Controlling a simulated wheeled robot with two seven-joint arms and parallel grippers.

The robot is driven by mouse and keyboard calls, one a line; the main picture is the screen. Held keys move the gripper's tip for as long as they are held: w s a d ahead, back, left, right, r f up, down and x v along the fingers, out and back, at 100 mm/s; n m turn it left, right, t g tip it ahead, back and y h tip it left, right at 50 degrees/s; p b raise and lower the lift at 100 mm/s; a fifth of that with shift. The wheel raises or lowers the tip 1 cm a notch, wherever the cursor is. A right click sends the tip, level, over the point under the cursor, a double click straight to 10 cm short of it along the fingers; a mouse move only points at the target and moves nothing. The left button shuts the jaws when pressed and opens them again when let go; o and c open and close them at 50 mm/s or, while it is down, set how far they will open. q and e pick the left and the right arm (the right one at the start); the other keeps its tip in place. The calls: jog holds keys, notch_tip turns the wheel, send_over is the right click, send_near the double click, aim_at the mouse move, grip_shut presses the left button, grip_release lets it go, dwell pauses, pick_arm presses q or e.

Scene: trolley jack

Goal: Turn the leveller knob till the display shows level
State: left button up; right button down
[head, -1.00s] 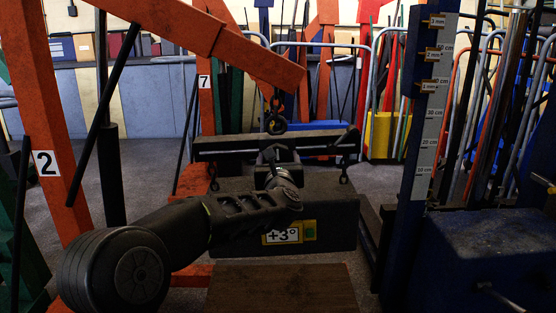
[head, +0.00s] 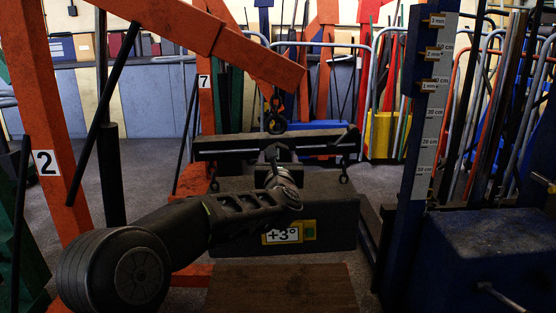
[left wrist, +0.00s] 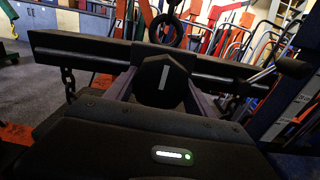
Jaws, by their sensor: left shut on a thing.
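The display (head: 282,235) on the front of a dark hanging block (head: 335,205) reads +3°, with a green square beside the number. The black leveller beam (head: 215,147) crosses above the block, with chains near its ends; it also shows in the left wrist view (left wrist: 75,50). The knob (left wrist: 162,80) is black with a white mark, at the beam's middle. My left gripper (head: 278,157) is shut on the knob, with a finger on each side of it in the left wrist view (left wrist: 162,92). My arm hides part of the block. My right gripper is out of view.
A hook and ring (head: 275,122) hold the beam from an orange boom (head: 250,60). An orange post (head: 55,130) marked 2 stands at left. A blue post with a scale (head: 430,110) and a blue box (head: 490,250) stand at right. A wooden board (head: 280,290) lies in front.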

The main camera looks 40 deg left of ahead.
pick_arm(q)
jog(key=m, duration=0.3)
jog(key=shift+b, duration=0.35)
jog(key=m, duration=0.4)
jog(key=shift+r+m, duration=0.1)
jog(key=shift+m, duration=0.3)
jog(key=m+p, duration=0.1)
jog(key=m, duration=0.2)
jog(key=shift+s+m, duration=0.1)
jog(key=shift+m, duration=0.2)
jog(key=m+p, duration=0.1)
jog(key=m, duration=0.3)
jog(key=shift+r+m+p, duration=0.15)
jog(key=shift+m+p, duration=0.15)
jog(key=shift+p, duration=0.1)
jog(key=m+p, duration=0.1)
jog(key=m, duration=0.2)
jog(key=shift+r+m+p, duration=0.1)
jog(key=shift+m+p, duration=0.2)
jog(key=shift+p, duration=0.05)
jog(key=m+p, duration=0.2)
jog(key=m, duration=0.1)
jog(key=shift+m, duration=0.4)
jog(key=m+p, duration=0.3)
jog(key=m, duration=0.2)
jog(key=shift+d+r, duration=0.15)
jog(key=shift+m+p, duration=1.15)
jog(key=shift+m, duration=0.75)
